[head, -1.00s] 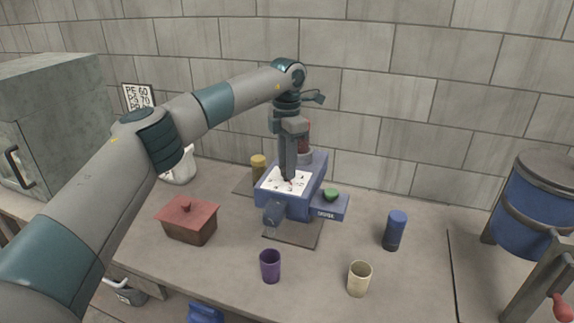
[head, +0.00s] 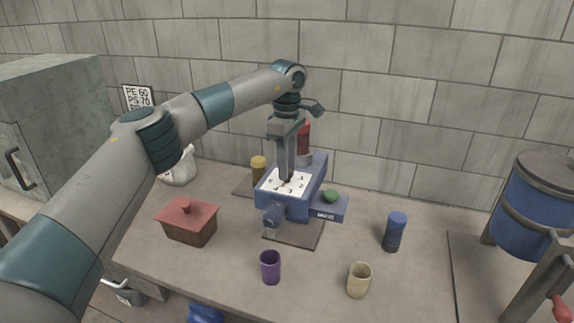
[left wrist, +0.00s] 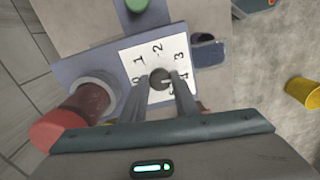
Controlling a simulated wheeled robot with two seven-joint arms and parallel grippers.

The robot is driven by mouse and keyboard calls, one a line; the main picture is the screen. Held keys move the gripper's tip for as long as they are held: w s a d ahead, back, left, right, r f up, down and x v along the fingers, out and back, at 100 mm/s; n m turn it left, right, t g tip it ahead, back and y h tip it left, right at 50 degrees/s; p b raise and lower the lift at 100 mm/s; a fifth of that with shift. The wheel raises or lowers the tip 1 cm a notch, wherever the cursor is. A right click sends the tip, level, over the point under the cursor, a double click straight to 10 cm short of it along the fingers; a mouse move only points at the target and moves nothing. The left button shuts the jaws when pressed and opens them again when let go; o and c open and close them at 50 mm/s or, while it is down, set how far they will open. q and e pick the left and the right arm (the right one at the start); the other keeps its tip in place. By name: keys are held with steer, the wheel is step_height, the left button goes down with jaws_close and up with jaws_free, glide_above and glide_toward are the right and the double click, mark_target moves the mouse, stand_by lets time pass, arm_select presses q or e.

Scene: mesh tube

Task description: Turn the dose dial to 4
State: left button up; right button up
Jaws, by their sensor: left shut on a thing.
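The blue machine (head: 322,170) stands on the table with a white numbered dial face (head: 271,184) on its sloped top. The dial face (left wrist: 147,52) also shows in the left wrist view, with 1, 2, 3 and 4 legible. A round dark dial knob (left wrist: 160,76) sits in its middle. A small pale mark shows on the knob's right side; its exact number is hard to read. My left gripper (head: 286,180) points down at the face. Its fingers (left wrist: 160,88) are shut on the knob, one on each side. My right gripper is not in view.
A green button (head: 330,195) is on the machine's right side box. A red-topped cylinder (head: 304,140) rises behind the gripper. A purple cup (head: 270,267), a cream cup (head: 359,280), a blue bottle (head: 394,232) and a red-lidded box (head: 188,222) stand around it.

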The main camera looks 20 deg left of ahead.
arm_select(q)
steer(key=shift+r+m, duration=0.15)
steer(key=shift+m, duration=1.05)
steer(key=o, duration=1.1)
steer(key=shift+c, duration=0.2)
